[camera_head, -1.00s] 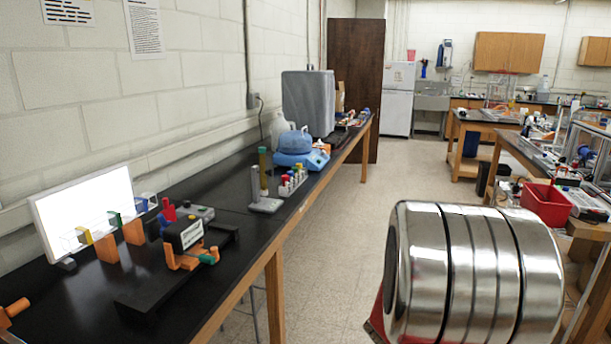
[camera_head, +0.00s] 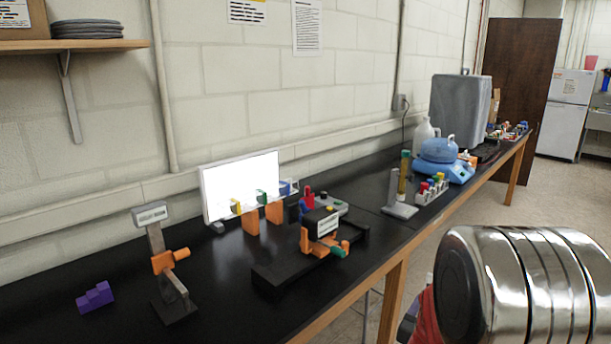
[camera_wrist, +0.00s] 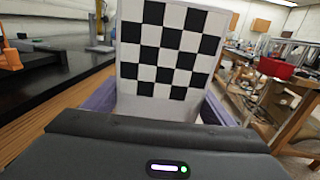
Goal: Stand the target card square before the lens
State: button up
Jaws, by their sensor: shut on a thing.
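The target card (camera_wrist: 168,58), white with a black checkered pattern, stands upright in front of the wrist camera. My gripper (camera_wrist: 165,106) is shut on the card's lower part; its dark body covers the bottom of the view. The card does not show in the head view. On the bench in the head view, a dark boxy device (camera_head: 320,222) with a pale label sits in an orange holder on a black rail (camera_head: 283,272). I cannot tell for certain where its lens is.
A bright panel (camera_head: 240,175) stands behind orange blocks on the black bench. An orange-clamped stand (camera_head: 168,262) and purple stepped block (camera_head: 95,297) are at left. A post stand (camera_head: 400,207), vial rack (camera_head: 431,190) and blue-topped device (camera_head: 440,150) are farther right.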

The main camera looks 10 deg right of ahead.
jog(key=w+a+f+n+t+y, duration=0.2)
jog(key=a+y, duration=0.1)
jog(key=a, duration=0.9)
jog(key=w+a+f+n+t+y, duration=0.2)
jog(key=a+n+y, duration=0.1)
jog(key=a, duration=0.9)
jog(key=shift+w+a+f+y, duration=0.2)
jog(key=shift+w+y, duration=0.1)
jog(key=shift+y, duration=0.4)
jog(key=w+r, duration=0.7)
jog(key=r, duration=0.4)
jog(key=shift+w, duration=0.2)
jog(key=shift+s, duration=0.15)
